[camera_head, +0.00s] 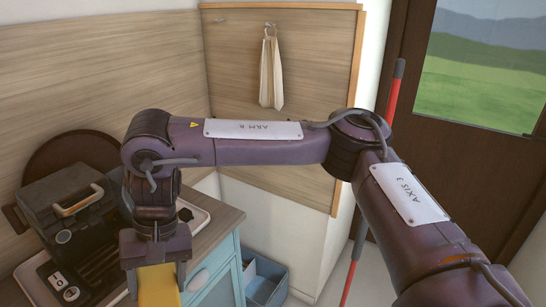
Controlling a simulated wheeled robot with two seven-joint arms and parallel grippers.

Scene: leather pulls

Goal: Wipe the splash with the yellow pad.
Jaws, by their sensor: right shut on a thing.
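The yellow pad (158,286) shows at the bottom of the head view, below my right gripper (157,268). My right gripper is shut on the pad and points down near the front of the counter. The lower part of the pad is cut off by the picture's bottom edge, so I cannot tell whether it touches the counter. I do not see the splash. My left gripper is not in view.
A dark appliance (70,210) stands on the counter (218,228), left of my right gripper. A blue bin (266,282) is on the floor beside the blue cabinet (218,275). A red pole (354,262) stands behind my right arm. A cloth (271,75) hangs on the wall.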

